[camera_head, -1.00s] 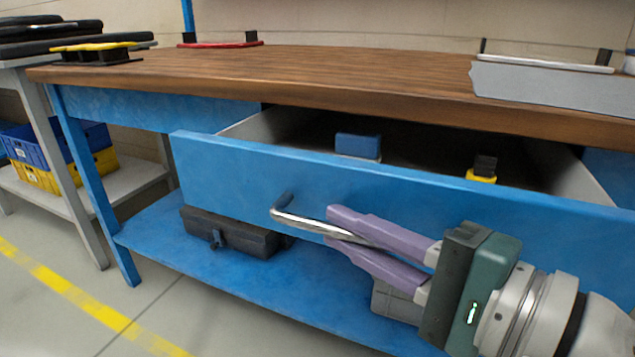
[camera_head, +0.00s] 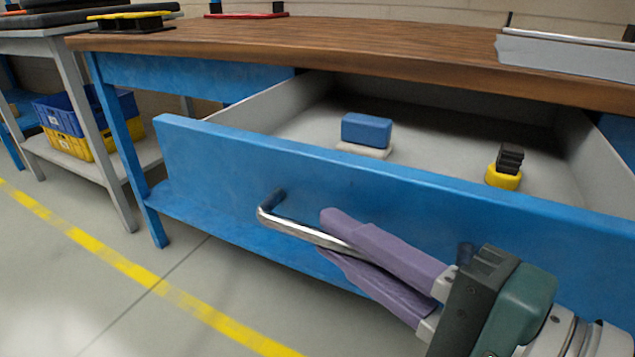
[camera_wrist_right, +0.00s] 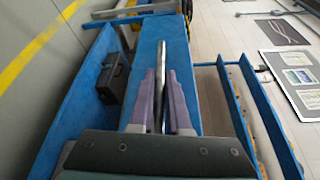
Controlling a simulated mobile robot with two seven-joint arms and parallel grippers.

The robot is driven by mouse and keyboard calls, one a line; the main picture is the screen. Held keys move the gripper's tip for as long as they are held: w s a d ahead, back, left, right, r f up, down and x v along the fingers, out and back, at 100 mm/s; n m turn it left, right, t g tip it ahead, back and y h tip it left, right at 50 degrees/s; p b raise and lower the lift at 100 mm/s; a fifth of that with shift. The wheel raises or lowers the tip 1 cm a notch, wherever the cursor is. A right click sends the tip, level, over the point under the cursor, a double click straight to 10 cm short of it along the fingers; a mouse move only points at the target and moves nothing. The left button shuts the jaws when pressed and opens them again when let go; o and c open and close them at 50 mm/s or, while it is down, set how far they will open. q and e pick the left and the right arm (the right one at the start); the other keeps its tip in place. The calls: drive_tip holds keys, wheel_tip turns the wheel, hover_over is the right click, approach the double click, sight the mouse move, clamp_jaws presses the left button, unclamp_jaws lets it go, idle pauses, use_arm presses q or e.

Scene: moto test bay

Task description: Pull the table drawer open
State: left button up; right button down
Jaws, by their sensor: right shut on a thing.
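The blue table drawer (camera_head: 210,155) stands well out from under the brown wooden tabletop (camera_head: 300,45). Its silver bar handle (camera_head: 290,228) is on the front panel. My right gripper (camera_head: 335,238) is shut on the handle, with its purple fingers on either side of the bar. In the right wrist view the handle (camera_wrist_right: 161,60) runs between the two fingers. The fingers hide the right part of the handle in the head view. My left gripper is not in view.
In the drawer lie a blue block on a pale base (camera_head: 366,130) and a yellow item with a black top (camera_head: 505,168). A side shelf with blue and yellow crates (camera_head: 75,130) stands left. Floor at the lower left is clear.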

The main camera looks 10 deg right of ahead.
drive_tip(key=c, duration=0.9)
unclamp_jaws()
drive_tip(key=b+v, duration=0.5)
drive_tip(key=v, duration=0.5)
drive_tip(key=shift+w, duration=0.1)
